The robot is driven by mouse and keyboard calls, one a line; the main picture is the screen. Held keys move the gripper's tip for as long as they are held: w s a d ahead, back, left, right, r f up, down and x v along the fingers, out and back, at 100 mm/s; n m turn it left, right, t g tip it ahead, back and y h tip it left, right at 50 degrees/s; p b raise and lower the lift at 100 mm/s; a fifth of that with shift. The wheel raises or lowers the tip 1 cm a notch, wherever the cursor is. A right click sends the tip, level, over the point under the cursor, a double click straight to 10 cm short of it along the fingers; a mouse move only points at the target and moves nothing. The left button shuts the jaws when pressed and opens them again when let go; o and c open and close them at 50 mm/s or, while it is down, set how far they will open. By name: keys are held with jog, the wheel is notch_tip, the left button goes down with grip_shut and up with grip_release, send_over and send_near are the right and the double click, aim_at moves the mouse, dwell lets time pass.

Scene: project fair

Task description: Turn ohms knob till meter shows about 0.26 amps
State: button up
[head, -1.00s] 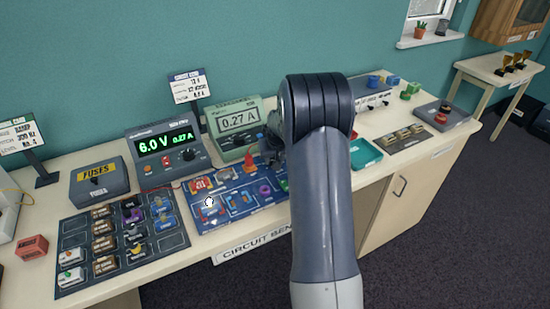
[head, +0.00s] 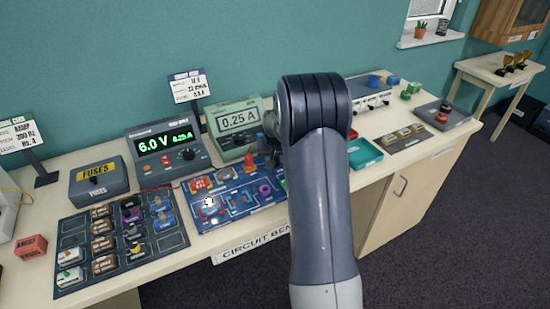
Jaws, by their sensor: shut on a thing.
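The green-cased meter (head: 237,122) stands at the back of the bench and reads 0.25 A. The power supply (head: 163,147) to its left reads 6.0 V and 0.25 A. My gripper (head: 268,150) shows only as a dark sliver at the left edge of my arm, above the right end of the blue circuit board (head: 222,222). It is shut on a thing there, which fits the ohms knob. My arm hides the fingertips and the knob, so the grip itself is not visible.
A white bulb (head: 209,202) glows on the circuit board. A dark parts tray (head: 75,240), a fuse box (head: 98,183) and a red block (head: 31,247) are at left. A teal tray (head: 366,153) lies right of my arm. A sign (head: 190,85) stands behind.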

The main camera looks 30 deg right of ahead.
jog(key=o, duration=1)
jog(key=b+v, duration=0.1)
jog(key=v, duration=0.9)
jog(key=shift+s+r, duration=0.15)
jog(key=shift+r, duration=0.25)
jog(key=p+x, duration=0.1)
jog(key=x, duration=1)
jog(key=shift+s+r, duration=0.1)
jog(key=shift+r, duration=0.1)
